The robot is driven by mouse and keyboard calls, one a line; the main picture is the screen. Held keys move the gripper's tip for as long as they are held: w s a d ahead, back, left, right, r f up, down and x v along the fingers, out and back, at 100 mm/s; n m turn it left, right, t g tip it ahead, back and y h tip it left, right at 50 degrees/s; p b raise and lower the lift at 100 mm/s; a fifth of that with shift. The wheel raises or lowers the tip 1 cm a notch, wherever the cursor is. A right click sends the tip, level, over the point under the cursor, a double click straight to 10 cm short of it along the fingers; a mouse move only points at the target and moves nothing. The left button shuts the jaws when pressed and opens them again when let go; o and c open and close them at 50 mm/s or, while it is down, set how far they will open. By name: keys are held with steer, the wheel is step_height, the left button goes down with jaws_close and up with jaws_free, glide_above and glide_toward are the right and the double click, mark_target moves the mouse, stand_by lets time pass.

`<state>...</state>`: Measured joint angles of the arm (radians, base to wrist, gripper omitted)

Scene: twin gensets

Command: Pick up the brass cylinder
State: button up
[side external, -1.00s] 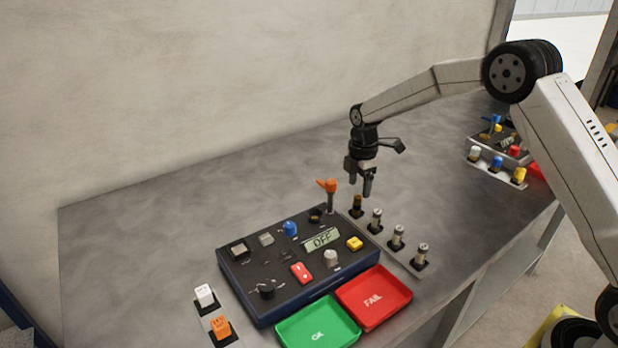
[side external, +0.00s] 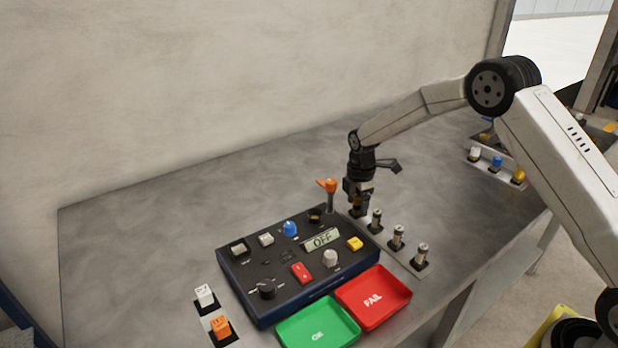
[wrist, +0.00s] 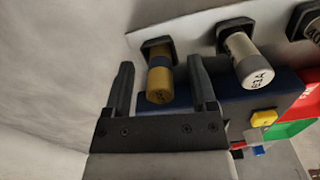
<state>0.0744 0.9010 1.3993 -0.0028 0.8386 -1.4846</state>
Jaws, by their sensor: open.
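The brass cylinder (wrist: 159,84) stands in a black socket at the end of a rack, with a dark band around it. In the wrist view it sits between the two open fingers of my gripper (wrist: 160,88), with a visible gap on each side. In the side view my gripper (side external: 357,200) is low over that end of the rack and partly hides the brass cylinder (side external: 357,210). I cannot tell from the pictures whether either finger touches it.
Several silver cylinders (side external: 397,237) stand in the same rack, the nearest close beside my gripper. An orange-topped lever (side external: 327,187) rises just left of it on the control panel (side external: 270,255). Red (side external: 385,311) and green (side external: 300,335) trays lie in front.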

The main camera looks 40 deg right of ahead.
stand_by(0.3)
jaws_close()
steer(key=shift+r, duration=0.15)
steer(key=shift+r, duration=0.5)
steer(key=s+r, duration=1.1)
steer(key=s, duration=0.3)
steer(key=shift+a+r, duration=0.35)
steer(key=shift+a, duration=0.1)
